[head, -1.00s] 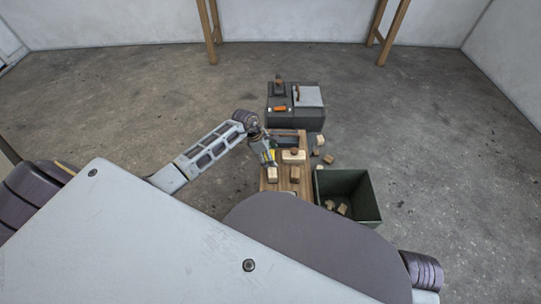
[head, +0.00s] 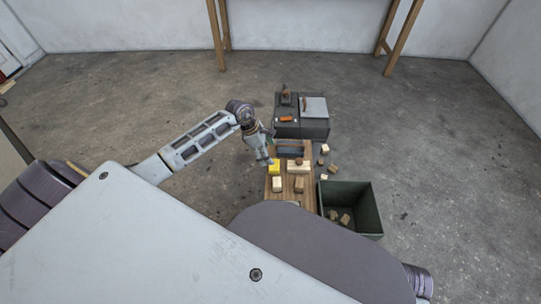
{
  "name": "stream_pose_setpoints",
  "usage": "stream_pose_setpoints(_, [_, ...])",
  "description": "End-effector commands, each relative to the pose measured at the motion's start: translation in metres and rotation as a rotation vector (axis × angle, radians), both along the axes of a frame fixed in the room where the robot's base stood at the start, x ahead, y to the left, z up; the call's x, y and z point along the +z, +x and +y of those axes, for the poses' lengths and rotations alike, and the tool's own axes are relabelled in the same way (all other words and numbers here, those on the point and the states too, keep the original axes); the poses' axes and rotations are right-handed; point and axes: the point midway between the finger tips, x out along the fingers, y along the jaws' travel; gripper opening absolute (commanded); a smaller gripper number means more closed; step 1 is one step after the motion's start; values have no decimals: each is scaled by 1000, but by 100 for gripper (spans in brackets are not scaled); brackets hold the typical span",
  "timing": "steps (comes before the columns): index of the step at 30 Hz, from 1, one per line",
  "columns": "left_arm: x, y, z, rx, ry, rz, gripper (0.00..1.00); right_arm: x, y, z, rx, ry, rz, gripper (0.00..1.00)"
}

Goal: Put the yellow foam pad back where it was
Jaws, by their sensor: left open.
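The yellow foam pad (head: 274,167) lies at the left side of the low wooden bench top (head: 300,201), near pale wooden blocks. Its far edge is partly covered by my gripper. My left gripper (head: 266,160) comes in from the upper left and is just beside and over the pad, with its jaws open. Whether a finger touches the pad is too small to tell. My right gripper is not in view.
Several wooden blocks (head: 277,184) stand on the bench top. A dark toolbox (head: 315,129) with an orange item stands behind it. A green bin (head: 367,208) holding blocks is at the right, with loose blocks (head: 333,168) on the floor. Open concrete floor surrounds these.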

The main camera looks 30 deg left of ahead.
Motion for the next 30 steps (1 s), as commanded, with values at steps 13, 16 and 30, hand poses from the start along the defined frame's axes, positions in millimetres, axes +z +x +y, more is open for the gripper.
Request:
stream_pose_setpoints(13, [24,-4,9,0,0,-1,80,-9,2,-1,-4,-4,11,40])
stream_pose_setpoints(16, [24,-4,9,0,0,0,80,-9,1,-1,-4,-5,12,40])
stream_pose_setpoints(30, [24,-4,2,6,-24,-6,80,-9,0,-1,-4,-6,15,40])
